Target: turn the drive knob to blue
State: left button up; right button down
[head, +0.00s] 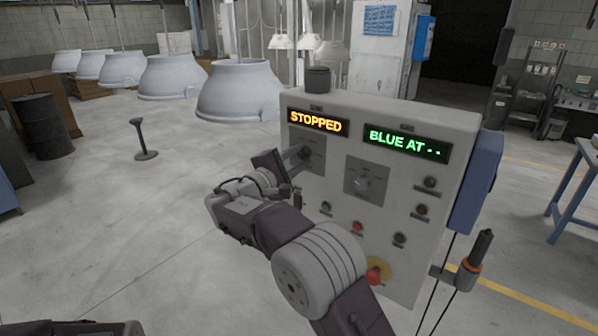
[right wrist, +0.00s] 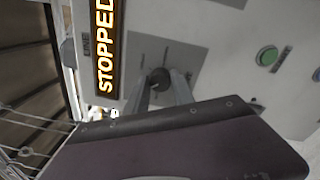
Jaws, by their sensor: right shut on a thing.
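The control box (head: 440,125) has two knobs on its front. The left knob (head: 306,152), under the orange STOPPED display (head: 318,123), is dark. My right gripper (head: 299,156) reaches it and is shut on it; the fingers meet around the knob in the right wrist view (right wrist: 160,83). I take this as the drive knob; its markings are too small to read. The right knob (head: 363,181) sits on a grey plate under the green display (head: 407,141), which reads BLUE AT - -. My left gripper's fingers are out of view.
Green (head: 326,207) and red (head: 357,227) buttons and a red emergency button (head: 376,274) lie lower on the box. White hoods (head: 240,90) hang behind it on the left. A dark-handled tool (head: 478,250) stands at the box's right side.

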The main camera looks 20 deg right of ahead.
jog(key=shift+f+m+b, duration=0.15)
jog(key=shift+m+b, duration=0.35)
jog(key=shift+b, duration=0.15)
jog(key=c, duration=1.1)
grip_release()
jog(key=shift+w, duration=0.1)
jog(key=b+v, duration=0.2)
jog(key=v, duration=0.7)
jog(key=shift+a, duration=0.1)
